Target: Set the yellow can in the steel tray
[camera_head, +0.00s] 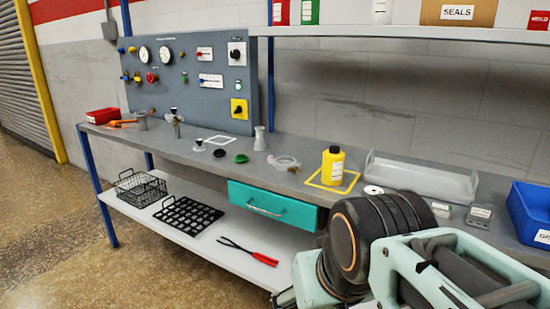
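The yellow can (332,165) is a small yellow container with a black cap and a pale label. It stands upright on the grey bench, inside a yellow square outline. The steel tray (452,190) is a shallow, pale grey open tray on the bench just right of the can, apart from it. It looks empty. My arm fills the lower right, in front of the bench edge and below the tray. I cannot make out the fingers of my gripper in this view.
A blue bin (529,208) stands right of the tray, with small labelled blocks (479,214) between. A white ring (373,190) lies near the tray's front left. A clear dish (284,162) lies left of the can. A teal drawer (270,207) hangs under the bench (312,206).

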